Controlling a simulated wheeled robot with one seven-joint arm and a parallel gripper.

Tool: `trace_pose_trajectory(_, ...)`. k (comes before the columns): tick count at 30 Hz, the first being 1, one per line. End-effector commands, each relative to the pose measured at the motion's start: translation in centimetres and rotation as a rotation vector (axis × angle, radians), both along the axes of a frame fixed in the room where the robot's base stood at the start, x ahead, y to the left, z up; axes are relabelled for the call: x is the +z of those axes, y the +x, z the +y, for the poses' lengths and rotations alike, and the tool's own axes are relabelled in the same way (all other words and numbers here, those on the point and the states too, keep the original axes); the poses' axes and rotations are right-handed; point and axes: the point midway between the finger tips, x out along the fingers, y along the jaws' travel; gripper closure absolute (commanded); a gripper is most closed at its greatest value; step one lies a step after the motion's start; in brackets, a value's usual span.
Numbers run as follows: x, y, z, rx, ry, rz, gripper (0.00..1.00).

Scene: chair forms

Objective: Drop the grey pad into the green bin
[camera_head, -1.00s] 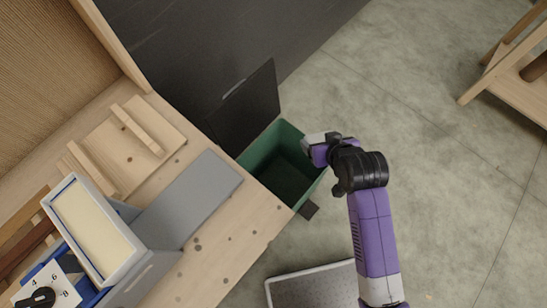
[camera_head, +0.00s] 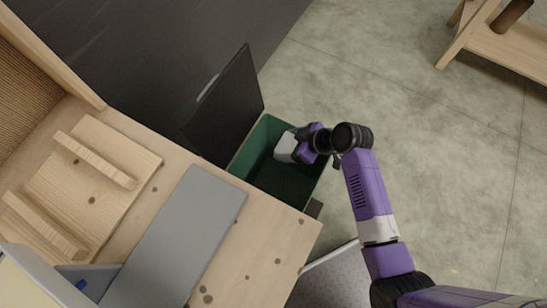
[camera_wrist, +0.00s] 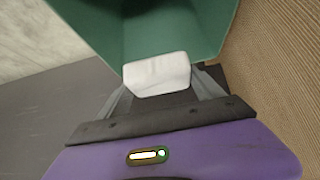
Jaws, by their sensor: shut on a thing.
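The grey pad (camera_head: 286,147), a pale, nearly white block, is held in my gripper (camera_head: 292,147). It also shows between the fingers in the wrist view (camera_wrist: 157,74). The green bin (camera_head: 249,144) stands open beside the table, and its walls show behind the pad in the wrist view (camera_wrist: 210,25). My gripper is shut on the pad and sits over the bin's opening, near its far right side. I cannot tell how far the pad is below the rim. Part of the bin's right side is hidden by my arm.
The bin's dark lid (camera_head: 226,107) stands raised at its back left. A wooden table (camera_head: 265,235) with a grey slab (camera_head: 180,240) and wooden pieces is at left. A grey speckled panel (camera_head: 335,280) lies at the bottom. Open floor is at right, with a wooden stand (camera_head: 500,40).

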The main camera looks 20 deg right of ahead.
Motion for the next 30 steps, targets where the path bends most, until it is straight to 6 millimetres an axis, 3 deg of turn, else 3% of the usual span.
trace_pose_trajectory(12, -4.8, 0.0, 0.0, -0.001, -0.001, 0.001, 0.68)
trace_pose_trajectory(24, -5.3, 0.0, 0.0, -0.001, -0.001, 0.001, 0.68)
trace_pose_trajectory(25, -5.3, 0.0, 0.0, -0.001, -0.001, 0.001, 0.18)
trace_pose_trajectory(28, -5.3, 0.0, 0.0, -0.001, -0.001, 0.001, 0.00)
trace_pose_trajectory(30, -5.3, 0.0, 0.0, -0.001, -0.001, 0.001, 0.00)
